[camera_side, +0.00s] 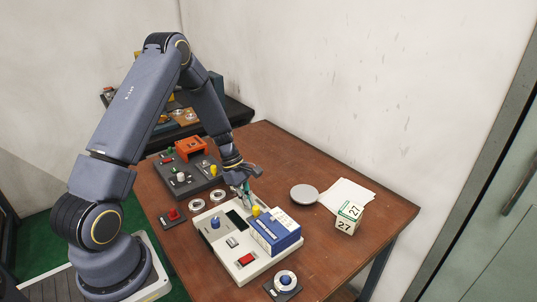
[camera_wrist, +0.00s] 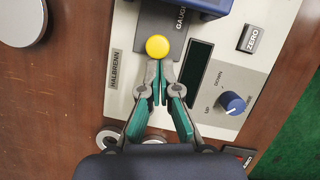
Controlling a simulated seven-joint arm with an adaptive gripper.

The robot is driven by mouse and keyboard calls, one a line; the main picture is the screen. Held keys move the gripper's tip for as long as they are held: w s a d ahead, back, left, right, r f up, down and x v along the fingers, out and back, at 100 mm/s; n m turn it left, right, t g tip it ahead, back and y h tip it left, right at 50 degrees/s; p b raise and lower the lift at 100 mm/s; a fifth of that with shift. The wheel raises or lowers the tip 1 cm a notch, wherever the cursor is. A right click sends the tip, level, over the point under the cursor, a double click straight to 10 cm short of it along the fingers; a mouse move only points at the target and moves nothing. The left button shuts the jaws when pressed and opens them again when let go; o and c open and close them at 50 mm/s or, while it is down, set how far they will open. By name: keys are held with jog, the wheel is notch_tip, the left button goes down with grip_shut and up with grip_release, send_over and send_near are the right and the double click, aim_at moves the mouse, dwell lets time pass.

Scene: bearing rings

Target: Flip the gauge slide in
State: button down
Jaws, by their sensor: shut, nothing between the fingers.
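The gauge slide (camera_wrist: 181,21) is a dark grey plate with part of the word GAUGE on it. It meets a blue housing (camera_wrist: 205,6) at the top of the wrist view. A round yellow knob (camera_wrist: 157,46) stands on the slide; it also shows in the side view (camera_side: 256,211) beside the blue housing (camera_side: 278,236). My gripper (camera_wrist: 159,72) is shut and empty, its tips right at the near side of the knob. I cannot tell whether they touch it. In the side view my gripper (camera_side: 246,200) is low over the white instrument (camera_side: 222,256).
The instrument carries a dark display (camera_wrist: 196,68), a ZERO button (camera_wrist: 250,38), a blue UP/DOWN knob (camera_wrist: 232,103) and a red button (camera_side: 247,259). Metal rings (camera_side: 197,205) lie nearby. A grey disc (camera_side: 304,194), paper (camera_side: 352,193) and date cube (camera_side: 346,218) stand right.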

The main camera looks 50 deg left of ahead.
jog(key=shift+d, duration=0.4)
jog(key=a, duration=0.3)
jog(key=s+a, duration=0.1)
jog(key=a, duration=0.1)
jog(key=shift+r, duration=0.4)
jog(key=v, duration=0.9)
